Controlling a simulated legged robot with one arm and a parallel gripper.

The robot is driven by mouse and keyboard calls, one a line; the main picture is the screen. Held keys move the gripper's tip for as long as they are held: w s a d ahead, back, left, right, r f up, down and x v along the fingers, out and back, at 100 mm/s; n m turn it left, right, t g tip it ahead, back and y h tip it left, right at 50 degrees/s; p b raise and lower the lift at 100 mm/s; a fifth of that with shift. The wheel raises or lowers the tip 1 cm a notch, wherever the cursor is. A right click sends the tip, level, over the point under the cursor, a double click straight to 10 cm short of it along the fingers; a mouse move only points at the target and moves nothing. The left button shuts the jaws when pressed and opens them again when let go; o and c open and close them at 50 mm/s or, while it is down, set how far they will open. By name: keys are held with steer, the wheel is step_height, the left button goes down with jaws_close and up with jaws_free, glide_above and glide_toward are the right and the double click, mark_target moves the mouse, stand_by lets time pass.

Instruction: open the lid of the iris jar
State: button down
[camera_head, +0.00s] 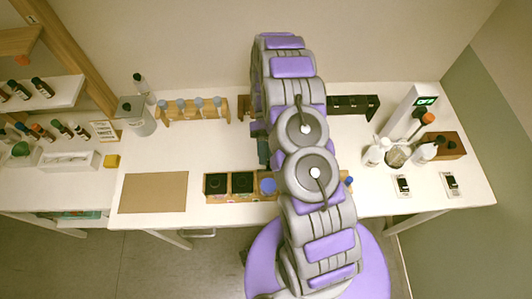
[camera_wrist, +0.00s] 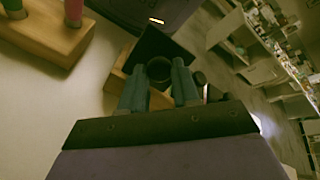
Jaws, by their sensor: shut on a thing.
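In the wrist view, the two teal fingers of my gripper (camera_wrist: 158,78) are closed around a dark round knob (camera_wrist: 159,68). A dark square lid (camera_wrist: 163,45) tilts up just beyond the knob; I cannot tell whether it still touches a jar. A wooden holder (camera_wrist: 117,82) shows beneath it. In the head view, a front wooden rack holds dark square jars, among them one at the left end (camera_head: 216,183) and one beside it (camera_head: 243,182). No label is readable, so I cannot tell which is the iris jar. My arm hides part of this rack.
A brown mat (camera_head: 153,192) lies left of the front rack. A blue-capped bottle rack (camera_head: 193,109) stands behind, with a dark box row (camera_head: 352,105) at back right. Bottles and a white stand (camera_head: 408,112) occupy the right. White table is clear between the racks.

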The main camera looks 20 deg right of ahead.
stand_by(0.3)
steer(key=c, duration=0.8)
jaws_free()
steer(key=shift+d, duration=0.1)
steer(key=s+r, duration=0.2)
steer(key=s, duration=0.6)
steer(key=s+r, duration=0.3)
steer(key=s, duration=0.5)
steer(key=shift+a, duration=0.4)
